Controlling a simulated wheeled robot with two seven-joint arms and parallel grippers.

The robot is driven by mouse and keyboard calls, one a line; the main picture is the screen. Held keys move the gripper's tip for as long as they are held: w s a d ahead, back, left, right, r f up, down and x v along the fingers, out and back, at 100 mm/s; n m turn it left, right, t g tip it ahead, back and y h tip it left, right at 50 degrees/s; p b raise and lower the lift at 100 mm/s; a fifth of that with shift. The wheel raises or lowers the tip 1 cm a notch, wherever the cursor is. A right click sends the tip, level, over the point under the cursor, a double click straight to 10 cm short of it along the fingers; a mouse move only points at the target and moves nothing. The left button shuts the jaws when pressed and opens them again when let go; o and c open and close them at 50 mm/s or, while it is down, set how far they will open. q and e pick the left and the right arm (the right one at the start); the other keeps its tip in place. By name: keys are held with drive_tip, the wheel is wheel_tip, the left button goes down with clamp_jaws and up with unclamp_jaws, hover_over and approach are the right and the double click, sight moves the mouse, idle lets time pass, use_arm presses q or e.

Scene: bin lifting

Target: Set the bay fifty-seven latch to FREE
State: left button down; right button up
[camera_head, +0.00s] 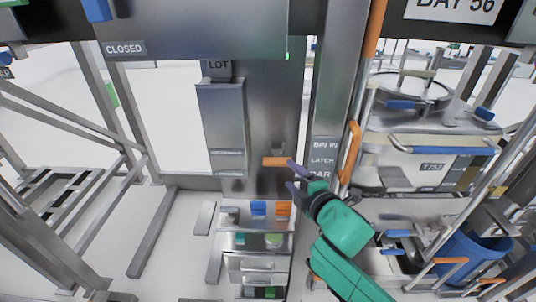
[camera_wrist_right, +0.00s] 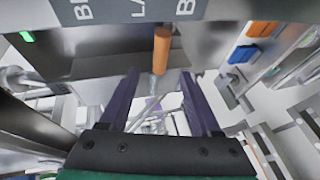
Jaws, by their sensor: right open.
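A short orange latch handle (camera_head: 276,161) sticks out sideways from the grey metal column in the middle of the head view. In the right wrist view the orange handle (camera_wrist_right: 161,48) stands upright in the picture, just beyond the fingertips and in line with the gap. My right gripper (camera_head: 293,177), with purple fingers on a green arm, is open and empty beside the handle's right end. It also shows in the right wrist view (camera_wrist_right: 159,76). Whether a finger touches the handle I cannot tell. No bay fifty-seven or FREE marking is readable. My left gripper is not in view.
A post label (camera_head: 323,158) reads "BIN IN", "LATCH", "BAR". A long orange handle (camera_head: 350,152) runs beside that post, close to my right arm. A "BAY 56" sign (camera_head: 455,10) and a lidded bin (camera_head: 430,166) are at right.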

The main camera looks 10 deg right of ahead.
sight(277, 162)
drive_tip(key=p+x, duration=0.2)
drive_tip(key=x, duration=1.2)
drive_tip(key=shift+p, duration=0.3)
drive_tip(key=shift+s+d, duration=0.1)
